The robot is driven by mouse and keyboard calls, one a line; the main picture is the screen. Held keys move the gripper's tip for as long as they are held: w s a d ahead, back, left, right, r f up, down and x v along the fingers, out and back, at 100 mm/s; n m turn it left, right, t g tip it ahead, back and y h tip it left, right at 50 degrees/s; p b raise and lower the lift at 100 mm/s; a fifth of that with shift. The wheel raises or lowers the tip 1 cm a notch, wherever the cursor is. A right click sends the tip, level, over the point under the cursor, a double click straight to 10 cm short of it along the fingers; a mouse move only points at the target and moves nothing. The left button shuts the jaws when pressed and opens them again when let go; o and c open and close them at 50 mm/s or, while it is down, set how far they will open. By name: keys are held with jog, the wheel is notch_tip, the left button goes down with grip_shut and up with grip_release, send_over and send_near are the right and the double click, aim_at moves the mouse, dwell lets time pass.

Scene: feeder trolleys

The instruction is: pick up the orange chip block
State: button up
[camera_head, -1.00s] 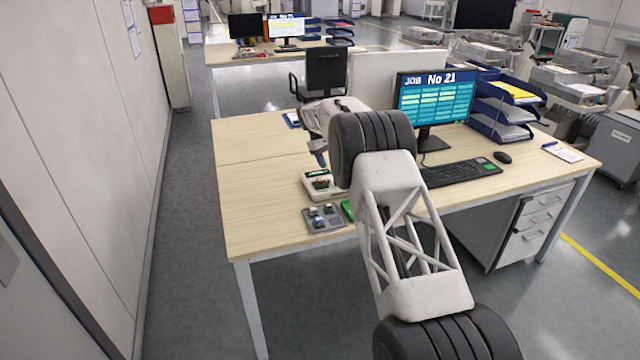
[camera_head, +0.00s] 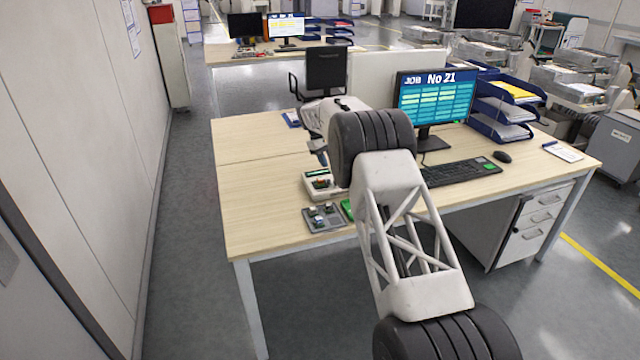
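My gripper (camera_head: 321,158) hangs over the desk just behind the white device, partly hidden by my own arm. Its fingers are small and dark here, and I cannot tell their opening or whether anything is between them. A grey tray (camera_head: 311,226) near the desk's front edge holds several small blocks, some greenish and pale. The white device (camera_head: 312,190) behind the tray has small dark green and reddish parts on top. I cannot make out an orange chip block for certain in this view.
The desk (camera_head: 255,200) is clear to the left. A green item (camera_head: 347,209) lies beside the tray, partly behind my arm. A monitor (camera_head: 436,100), keyboard (camera_head: 460,172), mouse (camera_head: 502,157) and blue paper trays (camera_head: 505,105) stand to the right.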

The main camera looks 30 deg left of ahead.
aim_at(321, 180)
jog(key=shift+s+a+f+m+t+y, duration=0.15)
jog(key=shift+s+a+m+y, duration=0.15)
jog(key=shift+m+y, duration=0.35)
jog(key=shift+s+a+f+m+t+y, duration=0.15)
jog(key=shift+s+a+m+y, duration=0.25)
jog(key=shift+y, duration=0.5)
jog(key=shift+s+a+f+m+y, duration=0.15)
jog(key=shift+s+m+y, duration=0.15)
jog(key=shift+m+y, duration=0.4)
jog(key=shift+f, duration=1.25)
jog(key=shift+f, duration=0.15)
jog(key=shift+f, duration=2.5)
